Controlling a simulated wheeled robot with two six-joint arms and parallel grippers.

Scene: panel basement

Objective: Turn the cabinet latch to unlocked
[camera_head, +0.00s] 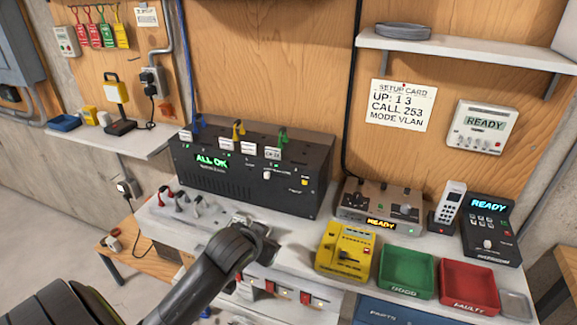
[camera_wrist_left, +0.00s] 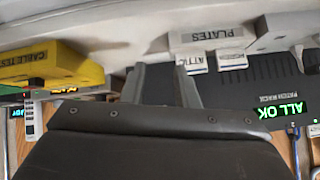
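My left gripper (camera_head: 262,236) is above the front edge of the white bench, in front of the black patch rack. In the left wrist view, which looks upside down, its two fingers (camera_wrist_left: 163,85) stand apart with nothing seen between them. A cabinet latch cannot be clearly made out in either view. A blue front marked PARTS (camera_head: 385,312) shows below the bench at the lower right, cut off by the picture edge. A grey wall box (camera_head: 15,55) is at the upper left, also cut off. My right gripper is not in view.
The black rack (camera_head: 250,168) reads ALL OK. A yellow tester (camera_head: 345,250), green tray (camera_head: 407,270) and red tray (camera_head: 468,287) stand to the right on the bench. Red switches (camera_head: 270,287) line the white front below my gripper. Small plugs (camera_head: 182,200) stand left.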

